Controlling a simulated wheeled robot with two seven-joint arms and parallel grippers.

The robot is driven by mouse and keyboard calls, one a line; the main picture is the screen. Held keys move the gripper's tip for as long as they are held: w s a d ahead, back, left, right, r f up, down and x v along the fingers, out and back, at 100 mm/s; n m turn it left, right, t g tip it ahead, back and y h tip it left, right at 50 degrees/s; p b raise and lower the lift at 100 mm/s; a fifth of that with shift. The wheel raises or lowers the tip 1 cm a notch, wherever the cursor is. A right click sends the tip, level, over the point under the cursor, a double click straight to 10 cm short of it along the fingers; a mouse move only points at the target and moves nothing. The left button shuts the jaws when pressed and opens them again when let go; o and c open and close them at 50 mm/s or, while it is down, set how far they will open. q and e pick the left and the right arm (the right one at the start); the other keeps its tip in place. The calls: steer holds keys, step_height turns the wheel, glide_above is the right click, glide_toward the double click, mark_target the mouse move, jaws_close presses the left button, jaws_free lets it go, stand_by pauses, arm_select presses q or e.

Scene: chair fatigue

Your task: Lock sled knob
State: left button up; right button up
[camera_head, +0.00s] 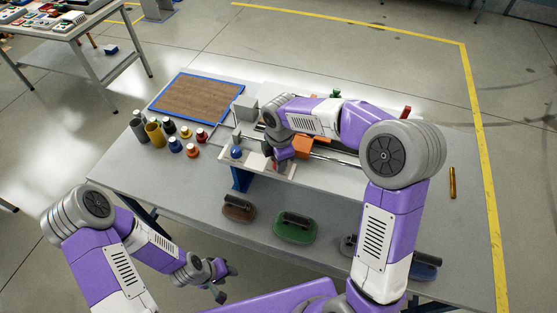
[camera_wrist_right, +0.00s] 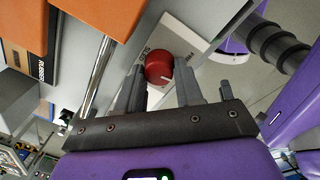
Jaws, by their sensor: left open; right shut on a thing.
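The red sled knob (camera_wrist_right: 160,67), with a pale pointer line, sits on a white labelled panel (camera_wrist_right: 185,42) in the right wrist view. My right gripper (camera_wrist_right: 159,84) has one finger on each side of the knob and is shut on it. In the head view my right gripper (camera_head: 282,164) reaches down at the front of the machine, and my arm and hand hide the knob there. My left gripper (camera_head: 226,283) is open and empty, low in front of the table and away from the machine.
The grey table (camera_head: 180,185) carries a brown board with a blue edge (camera_head: 195,98), several coloured cylinders (camera_head: 172,127), and brown (camera_head: 238,208) and green (camera_head: 294,228) handled blocks. A metal rod (camera_wrist_right: 96,85) and orange block (camera_wrist_right: 104,14) are close to my right gripper.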

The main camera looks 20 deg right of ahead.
steer(key=m, duration=0.5)
steer(key=shift+w+m+b, duration=0.1)
steer(key=shift+m+b, duration=0.2)
steer(key=m, duration=0.5)
steer(key=shift+h, duration=0.4)
steer(key=o, duration=1)
steer(key=shift+r, duration=0.1)
steer(key=r, duration=0.7)
steer(key=shift+a+r, duration=0.2)
steer(key=shift+a, duration=0.05)
